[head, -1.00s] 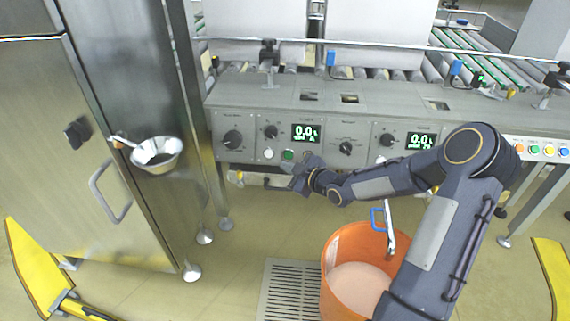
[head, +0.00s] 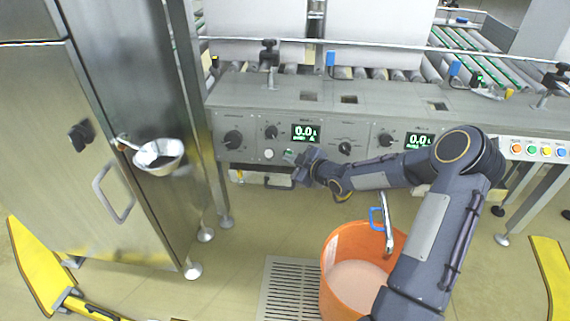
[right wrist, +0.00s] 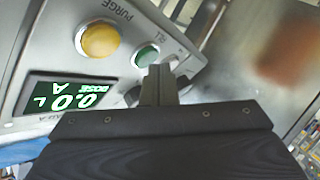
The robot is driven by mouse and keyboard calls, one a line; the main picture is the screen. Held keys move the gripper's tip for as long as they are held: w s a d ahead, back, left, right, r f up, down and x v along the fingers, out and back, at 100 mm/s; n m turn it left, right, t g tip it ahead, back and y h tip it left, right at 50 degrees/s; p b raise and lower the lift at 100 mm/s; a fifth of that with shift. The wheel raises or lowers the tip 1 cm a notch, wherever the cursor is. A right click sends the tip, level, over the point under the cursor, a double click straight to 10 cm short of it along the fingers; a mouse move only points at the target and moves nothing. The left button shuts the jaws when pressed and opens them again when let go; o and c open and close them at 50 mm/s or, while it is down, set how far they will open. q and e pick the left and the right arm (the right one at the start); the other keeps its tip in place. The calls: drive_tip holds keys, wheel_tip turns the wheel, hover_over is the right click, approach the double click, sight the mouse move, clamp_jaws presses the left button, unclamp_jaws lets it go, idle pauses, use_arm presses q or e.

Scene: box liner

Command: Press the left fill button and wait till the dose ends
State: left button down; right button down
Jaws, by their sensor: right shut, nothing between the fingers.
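The left dosing panel carries a display (head: 305,133) reading 0.0. Below it is a green button (head: 287,153), mostly covered by my right gripper (head: 294,164). My left gripper is out of view.
A second display (head: 418,141) to the right also reads 0.0. An orange bucket (head: 336,262) with pale contents stands on the floor beside a grate (head: 292,290). A roller conveyor (head: 500,62) runs behind.

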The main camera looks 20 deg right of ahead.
drive_tip(key=shift+w+d+f, duration=0.1)
drive_tip(key=shift+w+d, duration=0.1)
drive_tip(key=shift+w, duration=0.15)
idle(0.7)
idle(0.3)
drive_tip(key=shift+s+a+r, duration=0.2)
drive_tip(key=shift+s+a, duration=0.15)
drive_tip(key=shift+s, duration=0.35)
drive_tip(key=shift+b, duration=0.3)
drive_tip(key=s, duration=0.1)
drive_tip(key=s+a+r, duration=0.1)
drive_tip(key=s+a+b, duration=0.1)
drive_tip(key=s, duration=0.1)
drive_tip(key=shift+a+r, duration=0.25)
drive_tip(key=shift+r, duration=0.1)
